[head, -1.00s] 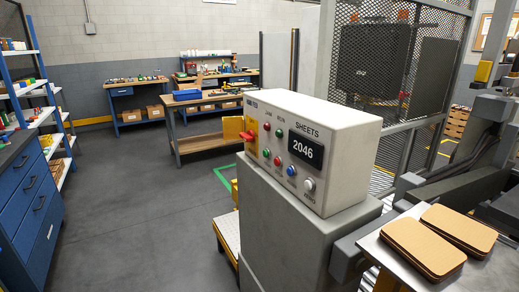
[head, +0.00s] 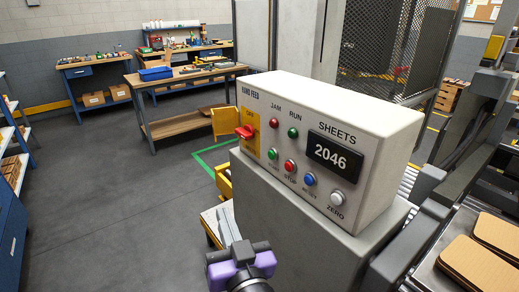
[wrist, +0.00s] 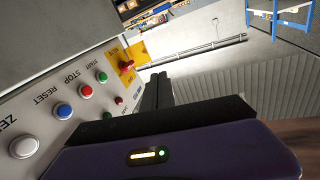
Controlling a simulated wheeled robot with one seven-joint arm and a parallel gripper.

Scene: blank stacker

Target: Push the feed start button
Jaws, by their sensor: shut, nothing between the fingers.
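The white control box (head: 330,110) stands on a grey pedestal, with a "2046" sheets display. The green start button (head: 271,154) is at the left end of its lower button row, beside the red stop button (head: 289,166). The start button also shows in the wrist view (wrist: 101,77), left of the fingers. My gripper (head: 226,215) is low and left of the panel, below the button row. In the wrist view my fingers (wrist: 158,80) are together and empty, apart from the panel.
A red switch (head: 245,132) on a yellow plate sticks out left of the start button. The blue reset button (head: 310,180) and white zero button (head: 337,198) lie to the right. Brown sheets (head: 480,262) lie at right. Open floor (head: 110,200) lies left.

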